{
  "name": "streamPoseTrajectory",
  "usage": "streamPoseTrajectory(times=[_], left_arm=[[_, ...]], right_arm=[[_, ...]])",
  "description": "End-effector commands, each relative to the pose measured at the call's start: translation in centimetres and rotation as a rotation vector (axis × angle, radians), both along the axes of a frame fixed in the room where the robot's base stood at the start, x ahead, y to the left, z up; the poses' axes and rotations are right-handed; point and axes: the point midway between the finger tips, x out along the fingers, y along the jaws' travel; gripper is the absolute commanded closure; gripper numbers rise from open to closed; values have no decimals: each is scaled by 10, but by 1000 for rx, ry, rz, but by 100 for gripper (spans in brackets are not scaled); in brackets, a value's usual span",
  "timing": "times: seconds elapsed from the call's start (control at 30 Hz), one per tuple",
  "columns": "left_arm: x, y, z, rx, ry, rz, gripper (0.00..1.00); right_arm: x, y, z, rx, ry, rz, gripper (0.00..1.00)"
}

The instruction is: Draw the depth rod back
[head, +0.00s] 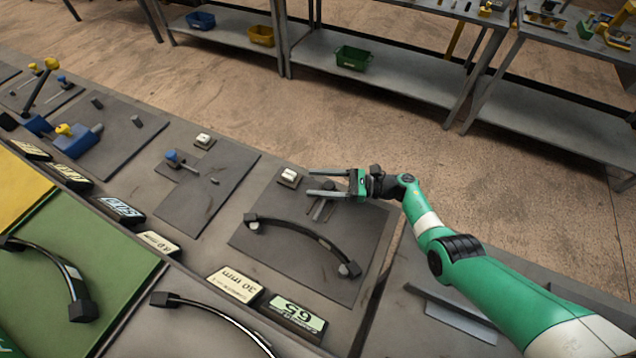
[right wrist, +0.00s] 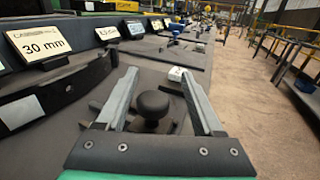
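A round black knob (right wrist: 152,105), which I take to be the end of the depth rod, stands between the two fingers of my right gripper in the right wrist view. Gaps show on both sides, so the fingers look apart from it. My right gripper (head: 310,183) is open, reaching in from the right over the grey plate (head: 262,240); it also shows in the right wrist view (right wrist: 158,73). In the head view a short bar (head: 320,209) shows just below the fingers, and the knob is hidden by the gripper. My left gripper is not in view.
A white button block (head: 289,177) sits just beyond the fingertips; a curved black handle (head: 305,236) lies on the plate's near side. Signs, one reading "30 mm" (head: 234,286), stand along the front. A plate with a blue knob (head: 172,156) lies to the left.

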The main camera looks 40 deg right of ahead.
Motion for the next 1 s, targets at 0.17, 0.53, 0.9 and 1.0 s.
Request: streamPoseTrajectory(times=[0.17,0.53,0.9,1.0], left_arm=[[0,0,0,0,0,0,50],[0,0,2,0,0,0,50],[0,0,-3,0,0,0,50],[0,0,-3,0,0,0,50]], right_arm=[[0,1,0,1,-1,3,32],[-39,-35,0,1,-2,-4,32],[-86,-75,0,1,-1,0,32],[-88,-75,0,1,-1,2,32]])
